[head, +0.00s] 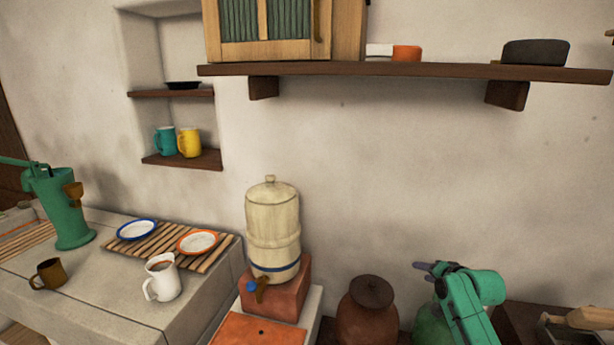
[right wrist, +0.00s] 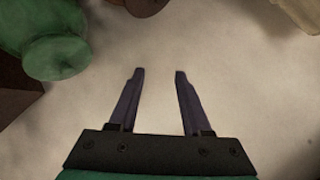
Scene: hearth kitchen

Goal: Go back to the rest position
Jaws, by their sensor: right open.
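My right gripper (head: 423,270) shows in the head view at the lower right, at the end of my green arm. It is raised in front of the plain wall, to the right of a brown lidded jar (head: 367,318). In the right wrist view my right gripper (right wrist: 159,73) has its two dark fingers apart, with nothing between them. My left gripper is in neither view.
A cream water dispenser (head: 273,228) stands on a brick-coloured block. A counter at left holds a green pump (head: 62,208), a white jug (head: 162,280), a brown mug (head: 48,274) and plates. A wooden shelf (head: 420,72) juts out above. The wall between is clear.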

